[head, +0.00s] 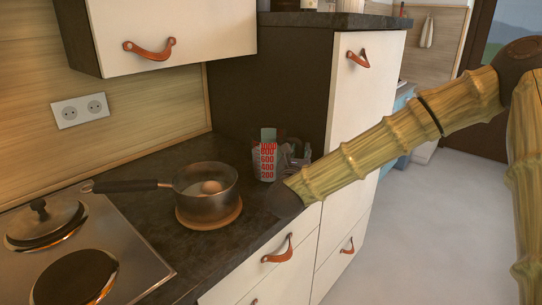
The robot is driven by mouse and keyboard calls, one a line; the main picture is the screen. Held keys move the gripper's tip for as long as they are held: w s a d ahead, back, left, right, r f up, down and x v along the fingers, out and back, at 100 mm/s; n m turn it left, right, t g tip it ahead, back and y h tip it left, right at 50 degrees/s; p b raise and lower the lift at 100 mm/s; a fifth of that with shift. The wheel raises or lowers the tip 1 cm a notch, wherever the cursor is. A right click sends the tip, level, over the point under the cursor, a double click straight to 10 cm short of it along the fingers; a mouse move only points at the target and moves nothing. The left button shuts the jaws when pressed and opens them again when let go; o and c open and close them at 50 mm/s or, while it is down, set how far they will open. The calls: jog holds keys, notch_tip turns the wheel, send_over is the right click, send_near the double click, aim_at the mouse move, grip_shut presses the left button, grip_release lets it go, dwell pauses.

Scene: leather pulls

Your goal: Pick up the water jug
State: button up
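The water jug (265,163) stands upright on the dark countertop (255,213), near the tall cabinet. It is pale and see-through, with a red number scale on its front and a greenish upper part. My gripper (293,154) is just to the right of the jug, low over the counter, at the end of my bamboo-patterned arm. It is small and partly hidden by my arm. I cannot tell whether its fingers touch the jug or how far apart they are.
A saucepan (206,207) with a round, egg-like thing inside stands on a round wooden board (211,222), left of and nearer than the jug. Its handle points left. A stove (117,237) with a lid on it is at lower left. A tall cabinet (358,100) rises behind.

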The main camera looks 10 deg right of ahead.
jog(key=shift+c, duration=0.4)
grip_shut()
jog(key=shift+r, duration=0.25)
